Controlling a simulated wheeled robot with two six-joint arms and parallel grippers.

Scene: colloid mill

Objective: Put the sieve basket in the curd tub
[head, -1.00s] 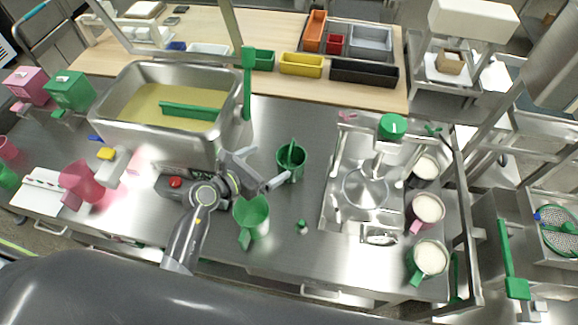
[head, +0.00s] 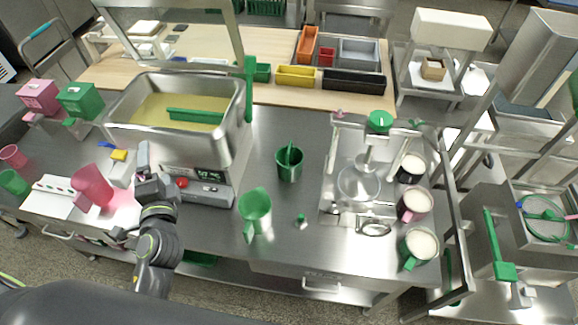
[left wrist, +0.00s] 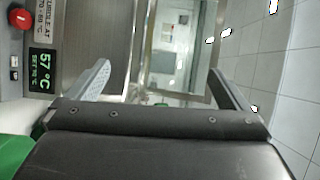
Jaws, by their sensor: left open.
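A deep steel tub (head: 232,109) holding yellow liquid stands on a heater base at the left of the steel counter; it looks like the curd tub. A green paddle lies across it. A round green-rimmed mesh (head: 543,231), which may be the sieve basket, lies in a steel basin at the far right, partly cut off. My left gripper (head: 157,180) is at the front left of the heater base, far from the mesh. It is open and empty; its spread fingers also show in the left wrist view (left wrist: 158,88). My right gripper is not in view.
A pink jug (head: 93,187) stands left of my gripper. The steel mill (head: 361,184) and white-filled mugs (head: 419,244) are on the right. A metal frame (head: 452,205) separates the counter from the right basin.

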